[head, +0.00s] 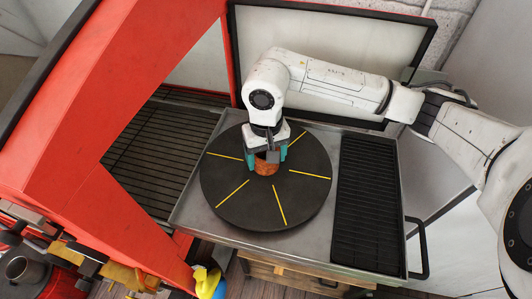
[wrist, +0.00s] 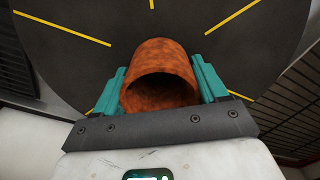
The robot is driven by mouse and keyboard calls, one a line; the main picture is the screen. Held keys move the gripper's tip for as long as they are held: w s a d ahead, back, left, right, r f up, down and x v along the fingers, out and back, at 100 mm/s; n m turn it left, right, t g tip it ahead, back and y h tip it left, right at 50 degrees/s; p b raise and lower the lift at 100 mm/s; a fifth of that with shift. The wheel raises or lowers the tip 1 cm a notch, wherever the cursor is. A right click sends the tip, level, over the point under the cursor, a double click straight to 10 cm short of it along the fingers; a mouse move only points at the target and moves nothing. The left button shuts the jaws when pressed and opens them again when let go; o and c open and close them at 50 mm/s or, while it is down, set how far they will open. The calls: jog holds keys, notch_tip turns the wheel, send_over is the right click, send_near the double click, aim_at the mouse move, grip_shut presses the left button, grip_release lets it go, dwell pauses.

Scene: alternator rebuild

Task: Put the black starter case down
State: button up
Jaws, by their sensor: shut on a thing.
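A rusty orange-brown hollow cylinder (head: 265,168) is between the teal fingers of my gripper (head: 266,157), over the middle of a round black turntable (head: 235,205) with yellow lines. In the wrist view the cylinder (wrist: 160,62) lies with its open end toward my palm, and the teal fingers of my gripper (wrist: 161,85) press on both its sides. No black case shows; the held part looks rusty. I cannot tell whether the cylinder touches the turntable.
The turntable sits on a grey metal tray (head: 186,212) with a black slatted grille (head: 365,205) at right. A red cabinet frame (head: 95,95) stands at left, and an open lid (head: 330,45) rises behind. The turntable around the cylinder is clear.

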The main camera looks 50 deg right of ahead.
jog(key=shift+f, duration=0.15)
jog(key=o, duration=1.7)
jog(key=shift+c, duration=0.2)
notch_tip(320, 180, up, 12)
jog(key=b, duration=0.2)
jog(key=shift+r, duration=0.2)
